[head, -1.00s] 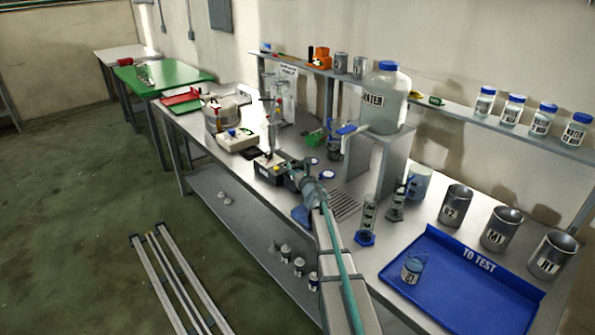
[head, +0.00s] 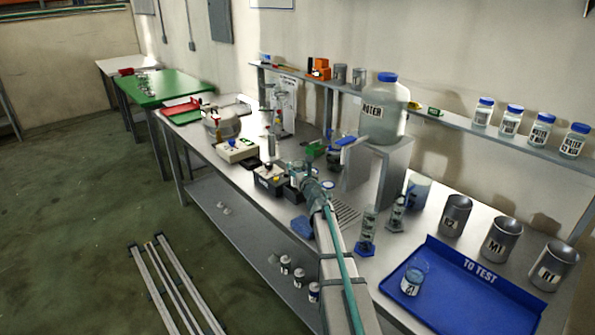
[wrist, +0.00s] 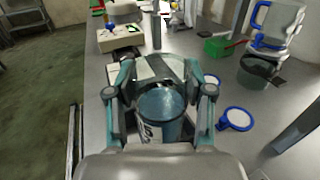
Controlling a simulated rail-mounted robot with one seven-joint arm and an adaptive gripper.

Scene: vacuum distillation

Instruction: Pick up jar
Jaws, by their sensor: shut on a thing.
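In the wrist view my gripper (wrist: 160,72) is shut on a clear round jar (wrist: 160,104). The jar holds blue liquid, carries a white label with dark marks and stands roughly upright between the fingers. Its lower part is hidden by my wrist. In the head view my gripper (head: 303,176) is over the middle of the bench, just right of a small dark box device (head: 270,180). The jar is too hidden there by the gripper to make out.
White discs with blue rims (wrist: 238,119) lie right of the jar. A green box (wrist: 219,46) and a dark beaker (wrist: 260,72) stand beyond. The blue tray (head: 470,300) holds a beaker (head: 412,281) at its left. A large water bottle (head: 383,115) stands on a raised stand.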

